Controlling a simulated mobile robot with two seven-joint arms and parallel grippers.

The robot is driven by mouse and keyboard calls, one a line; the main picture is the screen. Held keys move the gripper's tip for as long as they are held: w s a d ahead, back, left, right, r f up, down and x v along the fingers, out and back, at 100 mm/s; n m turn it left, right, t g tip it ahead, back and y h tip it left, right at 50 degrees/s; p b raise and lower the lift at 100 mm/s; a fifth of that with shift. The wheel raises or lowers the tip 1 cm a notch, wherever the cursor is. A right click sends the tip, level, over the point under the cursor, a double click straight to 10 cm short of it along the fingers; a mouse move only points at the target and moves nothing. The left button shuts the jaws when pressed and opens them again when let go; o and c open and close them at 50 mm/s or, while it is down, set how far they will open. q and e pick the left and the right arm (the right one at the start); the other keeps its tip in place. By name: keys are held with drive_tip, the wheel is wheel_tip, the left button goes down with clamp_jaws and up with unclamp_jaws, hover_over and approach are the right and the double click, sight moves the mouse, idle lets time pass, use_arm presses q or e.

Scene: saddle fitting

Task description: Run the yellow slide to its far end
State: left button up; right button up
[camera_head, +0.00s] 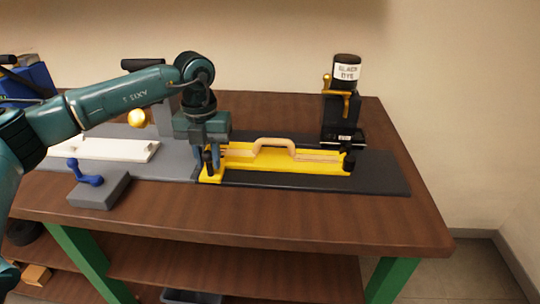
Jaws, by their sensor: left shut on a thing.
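The yellow slide (240,156) lies on a dark base plate (383,175) on the bench, with a tan arched handle (275,144) on it. A black knob stands near its left end and another black knob (348,161) near its right end. My left gripper (211,168) points down at the slide's left end, with its fingers closed around the black knob there. The fingers hide most of that knob. My right gripper is not in view.
A black stand with a bottle labelled black dye (346,73) rises behind the slide's right end. The bench front (300,217) is clear.

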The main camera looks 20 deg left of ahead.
use_arm(q)
drive_tip(key=shift+w+d, duration=0.25)
drive_tip(key=shift+d, duration=0.6)
drive_tip(key=shift+w+d+p, duration=0.15)
drive_tip(key=shift+w+d, duration=0.05)
drive_tip(key=shift+d, duration=0.8)
drive_tip(key=shift+w+d+p, duration=0.15)
drive_tip(key=shift+w+d, duration=0.1)
drive_tip(key=shift+d, duration=0.75)
drive_tip(key=shift+w+d+p, duration=0.15)
drive_tip(key=shift+w+d, duration=0.05)
drive_tip(key=shift+d, duration=0.8)
drive_tip(key=shift+w+d, duration=0.2)
drive_tip(key=shift+d, duration=0.55)
drive_tip(key=shift+w+d, duration=0.15)
drive_tip(key=shift+d, duration=0.55)
drive_tip(key=shift+w+d, duration=0.2)
drive_tip(key=shift+d, duration=1.2)
drive_tip(key=shift+o, duration=0.6)
drive_tip(key=shift+d, duration=0.15)
drive_tip(key=o, duration=0.6)
drive_tip(key=shift+w+d, duration=0.15)
drive_tip(key=shift+c, duration=0.2)
drive_tip(key=shift+o, duration=0.2)
